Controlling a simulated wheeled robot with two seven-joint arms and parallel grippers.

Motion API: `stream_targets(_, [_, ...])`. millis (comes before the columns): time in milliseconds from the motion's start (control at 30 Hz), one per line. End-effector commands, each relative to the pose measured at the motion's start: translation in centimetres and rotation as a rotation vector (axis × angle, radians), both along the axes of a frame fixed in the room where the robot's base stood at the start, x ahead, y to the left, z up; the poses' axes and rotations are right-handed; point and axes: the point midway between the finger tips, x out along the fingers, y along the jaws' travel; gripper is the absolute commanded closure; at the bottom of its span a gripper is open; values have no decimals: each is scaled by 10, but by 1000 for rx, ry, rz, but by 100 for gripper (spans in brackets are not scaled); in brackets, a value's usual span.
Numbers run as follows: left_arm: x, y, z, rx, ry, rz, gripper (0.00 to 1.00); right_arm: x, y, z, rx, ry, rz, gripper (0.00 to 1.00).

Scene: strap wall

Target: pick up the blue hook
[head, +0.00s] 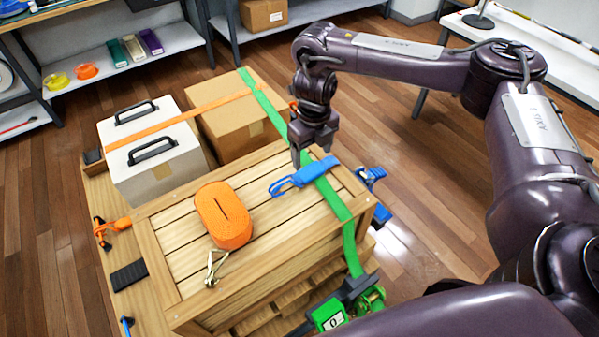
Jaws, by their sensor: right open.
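The blue hook (287,183) lies on top of the wooden slatted crate (185,265), toward its right side. My right gripper (312,156) points down just above and behind the flat part of the hook. Its jaws are open, with nothing seen between them. Whether the fingertips touch the hook cannot be told. My left gripper is out of view.
A coiled orange strap (223,215) with a metal hook (213,268) lies left of the blue hook. Blue hardware (373,195) hangs at the crate's right edge. A green ratchet (370,300) is in front. A white box (150,155) and cardboard box (235,123) stand behind.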

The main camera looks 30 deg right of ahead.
Motion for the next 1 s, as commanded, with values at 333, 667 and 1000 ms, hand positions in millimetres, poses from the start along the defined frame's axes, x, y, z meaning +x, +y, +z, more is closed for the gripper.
stream_targets(333, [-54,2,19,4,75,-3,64,10,-1,-41,-3,4,-1,27])
stream_targets(667, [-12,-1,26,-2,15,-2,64,11,-1,-67,0,-2,0,27])
stream_targets(1000, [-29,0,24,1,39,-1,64,11,-1,-66,0,-1,0,57])
